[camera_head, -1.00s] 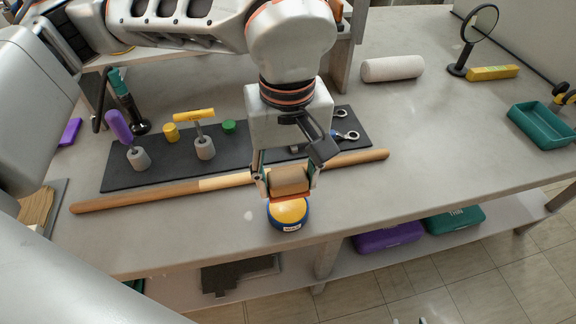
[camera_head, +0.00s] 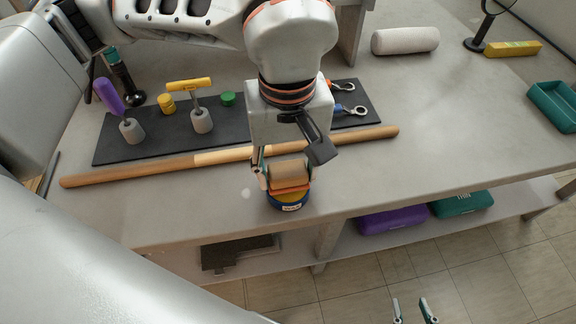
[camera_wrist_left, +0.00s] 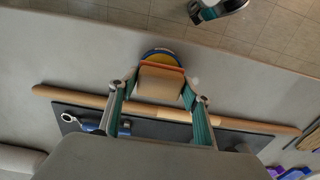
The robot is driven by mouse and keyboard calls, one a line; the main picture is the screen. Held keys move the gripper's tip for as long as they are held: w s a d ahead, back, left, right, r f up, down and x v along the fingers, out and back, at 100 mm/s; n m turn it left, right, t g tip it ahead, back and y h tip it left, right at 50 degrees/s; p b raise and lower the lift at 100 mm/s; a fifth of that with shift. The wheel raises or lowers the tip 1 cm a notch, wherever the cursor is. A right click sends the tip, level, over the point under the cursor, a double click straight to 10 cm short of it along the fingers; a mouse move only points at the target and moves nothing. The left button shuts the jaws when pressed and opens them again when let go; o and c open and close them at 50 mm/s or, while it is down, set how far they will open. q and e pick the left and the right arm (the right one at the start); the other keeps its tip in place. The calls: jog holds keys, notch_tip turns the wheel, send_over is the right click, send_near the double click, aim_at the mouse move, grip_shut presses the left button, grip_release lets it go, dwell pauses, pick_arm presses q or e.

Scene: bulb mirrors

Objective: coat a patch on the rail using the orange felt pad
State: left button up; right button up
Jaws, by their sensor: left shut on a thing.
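My left gripper (camera_head: 288,182) is shut on a tan block with the orange felt pad (camera_head: 290,188) on its underside. The pad is at the top of a round blue tin (camera_head: 290,207) with a yellow inside, and looks to be touching it. The pad and tin also show in the left wrist view, where the block (camera_wrist_left: 160,84) sits between the fingers. The wooden rail (camera_head: 330,139) lies across the table behind the tin, with a paler patch (camera_head: 222,157) on it. My right gripper (camera_head: 413,312) is open and empty at the bottom edge, over the floor.
A dark mat (camera_head: 150,145) behind the rail holds a purple-handled tool (camera_head: 110,97), a yellow-handled tool (camera_head: 190,85), yellow and green caps and ring-ended tools. A pale roll (camera_head: 405,41) and teal tray (camera_head: 556,103) stand right. The table's right front is clear.

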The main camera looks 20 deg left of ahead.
aim_at(287, 168)
pick_arm(q)
jog(key=shift+f, duration=0.5)
pick_arm(e)
jog(key=shift+s+f, duration=0.25)
jog(key=shift+f, duration=0.1)
dwell(0.4)
pick_arm(q)
jog(key=shift+f, duration=0.1)
pick_arm(e)
jog(key=shift+w+r, duration=0.1)
jog(key=shift+r, duration=0.05)
dwell(1.2)
